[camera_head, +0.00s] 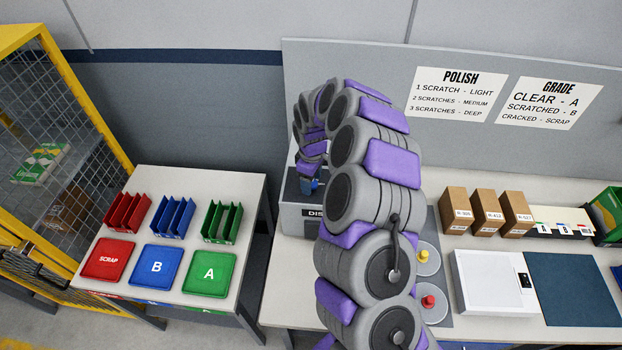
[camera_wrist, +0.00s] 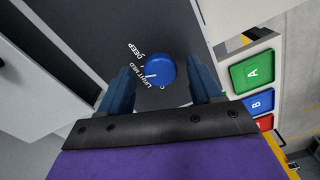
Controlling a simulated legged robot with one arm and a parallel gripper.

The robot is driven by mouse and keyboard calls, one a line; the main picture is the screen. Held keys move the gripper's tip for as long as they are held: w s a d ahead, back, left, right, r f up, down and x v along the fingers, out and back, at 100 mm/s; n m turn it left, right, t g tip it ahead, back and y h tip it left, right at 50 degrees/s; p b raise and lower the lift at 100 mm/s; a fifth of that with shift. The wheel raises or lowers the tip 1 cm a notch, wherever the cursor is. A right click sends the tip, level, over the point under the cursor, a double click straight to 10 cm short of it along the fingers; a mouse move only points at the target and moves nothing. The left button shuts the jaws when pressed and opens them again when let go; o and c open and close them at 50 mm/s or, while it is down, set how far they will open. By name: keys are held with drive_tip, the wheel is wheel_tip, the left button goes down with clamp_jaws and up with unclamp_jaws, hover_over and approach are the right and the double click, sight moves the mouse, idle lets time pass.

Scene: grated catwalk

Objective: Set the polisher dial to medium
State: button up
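The blue round dial (camera_wrist: 161,71) is on a dark panel (camera_wrist: 95,25) in the wrist view. The labels DEEP, MED and LIGHT curve along its left side. A short white mark shows at the dial's left edge; which label it points at is too small to tell. My gripper (camera_wrist: 160,66) is open, with one dark blue finger on each side of the dial and gaps between. In the head view my gripper (camera_head: 308,184) is at a grey box (camera_head: 292,220) whose label is partly hidden by my arm, and the dial cannot be made out.
A side table (camera_head: 170,230) at left holds red, blue and green trays and racks. On the bench at right are brown boxes (camera_head: 487,212), a white scale (camera_head: 490,283), a dark mat (camera_head: 572,290) and red and yellow knobs. A wall sign (camera_head: 457,95) lists polish levels.

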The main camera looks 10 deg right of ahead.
wheel_tip(320, 180, up, 17)
drive_tip(key=shift+r+b, duration=0.15)
drive_tip(key=shift+b, duration=0.2)
idle(0.4)
idle(0.4)
drive_tip(key=s+a+r+m+b, duration=0.1)
drive_tip(key=s+a+b, duration=0.25)
drive_tip(key=s, duration=0.65)
drive_tip(key=s+d+f+m+b, duration=0.1)
drive_tip(key=s+f+m+b, duration=0.2)
drive_tip(key=s, duration=0.7)
drive_tip(key=s+d+f+m+g+b, duration=0.1)
drive_tip(key=s+f+m+b, duration=0.2)
drive_tip(key=s, duration=0.8)
drive_tip(key=s+d+f+m+b, duration=0.1)
drive_tip(key=s+f+m+b, duration=0.2)
drive_tip(key=s, duration=0.8)
drive_tip(key=shift+s+d+f+g, duration=0.25)
drive_tip(key=shift+f+g, duration=0.15)
drive_tip(key=shift+f, duration=0.25)
drive_tip(key=shift+c, duration=0.4)
